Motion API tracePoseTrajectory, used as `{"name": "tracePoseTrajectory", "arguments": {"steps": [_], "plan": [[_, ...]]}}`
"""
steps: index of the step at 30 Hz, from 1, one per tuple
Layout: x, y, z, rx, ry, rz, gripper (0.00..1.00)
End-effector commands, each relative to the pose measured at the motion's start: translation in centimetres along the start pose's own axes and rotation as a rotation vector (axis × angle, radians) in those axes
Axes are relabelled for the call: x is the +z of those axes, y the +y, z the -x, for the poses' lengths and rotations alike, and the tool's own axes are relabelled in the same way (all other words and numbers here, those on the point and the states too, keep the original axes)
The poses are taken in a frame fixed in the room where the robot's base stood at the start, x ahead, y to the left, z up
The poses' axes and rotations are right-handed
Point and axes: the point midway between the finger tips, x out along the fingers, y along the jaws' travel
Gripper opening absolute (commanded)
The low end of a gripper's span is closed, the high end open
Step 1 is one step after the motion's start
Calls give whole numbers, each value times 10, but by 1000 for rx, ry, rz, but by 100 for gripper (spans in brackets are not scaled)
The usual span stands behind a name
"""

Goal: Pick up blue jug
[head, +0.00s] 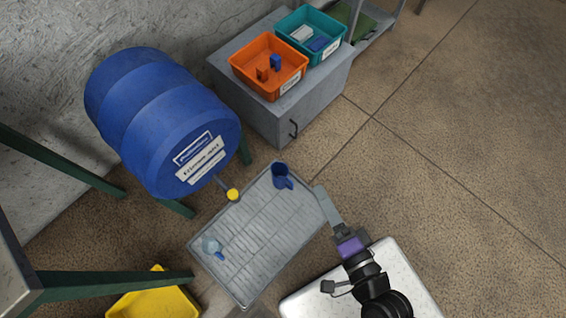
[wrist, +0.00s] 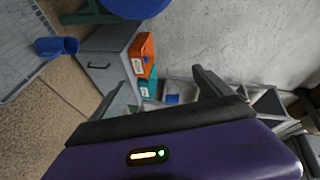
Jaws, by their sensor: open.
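A dark blue jug (head: 281,177) stands at the far right corner of a grey slatted grate (head: 245,230) in the head view. In the wrist view the blue jug (wrist: 56,46) is at the left edge, outside the space between the fingers. My gripper (head: 325,194) is to the right of and nearer than the jug, close to the grate's right corner and apart from the jug. In the wrist view my gripper (wrist: 160,90) has its fingers spread with nothing between them.
A pale jug (head: 212,246) with a blue handle is on the grate's left part. A blue barrel (head: 160,115) with a yellow-tipped tap (head: 233,194) is behind it. A grey cabinet (head: 285,120) bears orange (head: 268,65) and teal bins (head: 312,35). Floor at right is clear.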

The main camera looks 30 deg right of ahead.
Motion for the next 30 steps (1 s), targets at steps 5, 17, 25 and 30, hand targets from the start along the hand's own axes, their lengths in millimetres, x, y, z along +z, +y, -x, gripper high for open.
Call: {"name": "tracePoseTrajectory", "arguments": {"steps": [5, 17, 25, 30], "plan": [[38, 104, -68, 9, 47, -476, 89], [98, 283, -210, 35, 209, -1448, 89], [111, 341, -262, 27, 316, -1799, 89], [111, 349, -275, 22, 335, -1853, 89]]}}
